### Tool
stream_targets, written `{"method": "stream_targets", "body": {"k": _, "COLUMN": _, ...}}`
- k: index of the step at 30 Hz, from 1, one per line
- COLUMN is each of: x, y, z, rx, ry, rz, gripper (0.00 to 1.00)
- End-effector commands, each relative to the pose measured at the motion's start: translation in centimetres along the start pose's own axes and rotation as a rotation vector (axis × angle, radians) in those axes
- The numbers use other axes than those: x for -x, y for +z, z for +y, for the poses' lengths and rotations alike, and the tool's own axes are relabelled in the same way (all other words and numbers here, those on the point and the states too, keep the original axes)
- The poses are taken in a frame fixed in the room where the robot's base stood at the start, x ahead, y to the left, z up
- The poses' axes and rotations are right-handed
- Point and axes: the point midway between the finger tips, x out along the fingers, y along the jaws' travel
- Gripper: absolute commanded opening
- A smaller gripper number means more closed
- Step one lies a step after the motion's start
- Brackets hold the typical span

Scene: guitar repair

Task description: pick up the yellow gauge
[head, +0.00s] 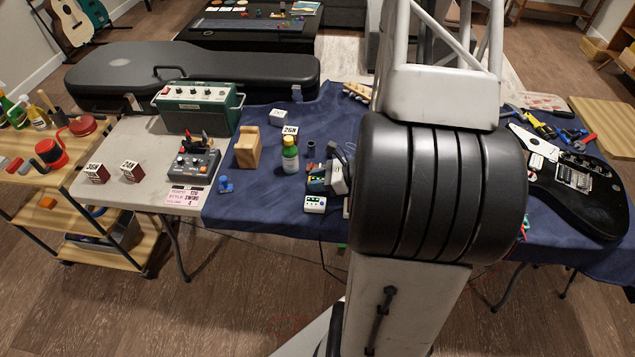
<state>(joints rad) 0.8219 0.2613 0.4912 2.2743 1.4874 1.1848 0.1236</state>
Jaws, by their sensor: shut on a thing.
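My gripper is not in view; my own large arm links fill the middle of the head view and hide that part of the bench. A yellow and black tool (540,127) lies at the right, beyond the black guitar. It is too small to tell whether it is the yellow gauge. No other thing shows clearly as the yellow gauge, and the space behind my arm is hidden.
A black electric guitar (597,208) lies on the blue cloth (262,211) at right. Left of my arm stand a green-labelled bottle (290,158), a wooden block (247,148) and small devices. A green amplifier (197,108) and a long black case (235,66) stand farther left.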

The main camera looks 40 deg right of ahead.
Motion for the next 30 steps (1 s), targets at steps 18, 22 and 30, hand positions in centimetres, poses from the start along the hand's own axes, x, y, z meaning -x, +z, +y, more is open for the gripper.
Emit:
{"method": "stream_targets", "body": {"k": 18, "x": 0.8, "y": 2.0, "z": 0.0, "rx": 0.002, "ry": 0.000, "rz": 0.000, "gripper": 0.05}}
{"method": "stream_targets", "body": {"k": 22, "x": 1.4, "y": 3.3, "z": 0.0, "rx": 0.003, "ry": -0.001, "rz": 0.000, "gripper": 0.05}}
{"method": "stream_targets", "body": {"k": 30, "x": 3.1, "y": 3.1, "z": 4.9, "rx": -0.002, "ry": -0.002, "rz": 0.000, "gripper": 0.05}}
